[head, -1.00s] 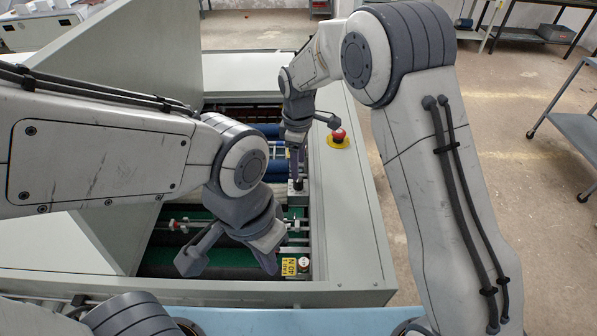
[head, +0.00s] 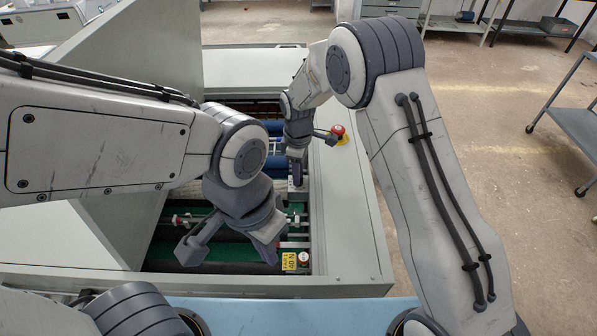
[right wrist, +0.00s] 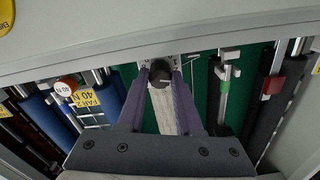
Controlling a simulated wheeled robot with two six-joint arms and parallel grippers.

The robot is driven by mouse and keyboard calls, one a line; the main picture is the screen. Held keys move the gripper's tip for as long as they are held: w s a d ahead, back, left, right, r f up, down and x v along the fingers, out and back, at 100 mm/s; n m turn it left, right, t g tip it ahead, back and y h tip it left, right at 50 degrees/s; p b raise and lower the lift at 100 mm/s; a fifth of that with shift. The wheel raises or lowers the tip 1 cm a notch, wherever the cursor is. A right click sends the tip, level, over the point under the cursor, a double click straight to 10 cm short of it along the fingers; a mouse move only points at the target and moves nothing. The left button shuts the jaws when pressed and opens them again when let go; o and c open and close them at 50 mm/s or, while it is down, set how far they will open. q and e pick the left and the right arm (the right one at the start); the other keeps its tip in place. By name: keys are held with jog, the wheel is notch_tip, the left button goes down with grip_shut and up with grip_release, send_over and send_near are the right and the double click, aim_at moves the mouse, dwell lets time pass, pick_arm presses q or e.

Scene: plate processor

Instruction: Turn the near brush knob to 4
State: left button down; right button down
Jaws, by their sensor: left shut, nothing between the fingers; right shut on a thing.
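A round black knob (right wrist: 160,74) with a small light mark sits on a grey bracket in the right wrist view. In the head view my right gripper (head: 297,183) points down inside the right edge of the machine and mostly hides the knob. My left gripper (head: 270,258) is shut and empty, hanging over the front of the machine's green interior, apart from the knob.
The machine's grey right-hand frame (head: 345,225) borders the opening. A red emergency button (head: 337,130) sits on it behind my right gripper. A yellow 40 N label (head: 290,261) lies near the front corner. A tall grey panel (head: 150,120) stands at left. Rollers and rods fill the opening.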

jog(key=shift+m, duration=0.3)
jog(key=shift+m+b, duration=0.5)
jog(key=shift+m, duration=0.3)
jog(key=m+b, duration=0.1)
jog(key=m, duration=0.2)
jog(key=shift+m, duration=0.3)
jog(key=m+b, duration=0.1)
jog(key=m, duration=0.5)
jog(key=shift+r, duration=0.1)
jog(key=shift+w, duration=0.1)
jog(key=c, duration=0.6)
grip_release()
